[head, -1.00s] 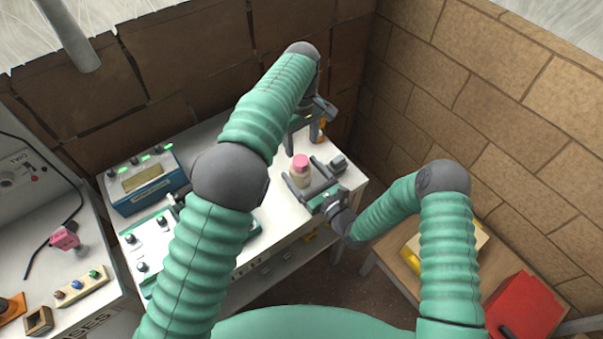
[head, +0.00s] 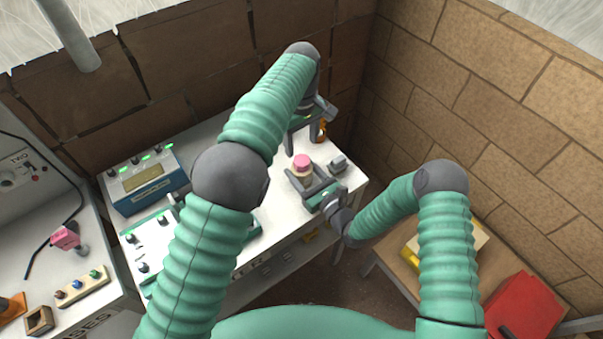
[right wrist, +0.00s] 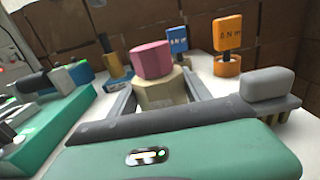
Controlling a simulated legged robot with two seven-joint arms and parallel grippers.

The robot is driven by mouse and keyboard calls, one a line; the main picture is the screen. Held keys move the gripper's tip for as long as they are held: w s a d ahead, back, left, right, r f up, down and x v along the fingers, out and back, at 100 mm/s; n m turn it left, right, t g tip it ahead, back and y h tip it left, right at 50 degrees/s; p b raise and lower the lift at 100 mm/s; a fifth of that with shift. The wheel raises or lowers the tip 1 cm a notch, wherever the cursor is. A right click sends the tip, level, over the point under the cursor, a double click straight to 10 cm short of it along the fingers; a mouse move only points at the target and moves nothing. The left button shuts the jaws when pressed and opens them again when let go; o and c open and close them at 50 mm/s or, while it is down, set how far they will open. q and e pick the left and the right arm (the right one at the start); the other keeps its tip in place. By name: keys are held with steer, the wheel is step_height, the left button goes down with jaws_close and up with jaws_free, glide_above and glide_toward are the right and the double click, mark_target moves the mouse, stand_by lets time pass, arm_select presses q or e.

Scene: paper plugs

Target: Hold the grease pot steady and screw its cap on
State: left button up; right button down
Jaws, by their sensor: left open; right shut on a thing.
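The grease pot (head: 303,175) is a small beige jar standing upright on the white bench. Its pink cap (head: 302,161) sits on top. In the right wrist view the pot (right wrist: 162,92) is between my fingers and the cap (right wrist: 152,59) looks slightly off-centre; I cannot tell whether the threads are engaged. My right gripper (head: 303,181) is shut on the pot from the near right side. My left gripper (head: 309,122) is open and empty, beyond and above the pot, apart from the cap.
An orange gauge (right wrist: 228,45) and a blue gauge (right wrist: 178,40) stand behind the pot. A blue meter box (head: 143,182) is at the bench's left. A brick wall (head: 490,120) rises at the right. A red box (head: 523,305) lies on the lower right table.

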mark_target(302, 160)
arm_select(q)
steer(key=n, duration=0.4)
steer(key=shift+n, duration=0.3)
steer(key=n, duration=0.4)
steer(key=shift+f, duration=0.1)
step_height(302, 160, down, 8)
steer(key=shift+r, duration=0.1)
steer(key=shift+c, duration=0.3)
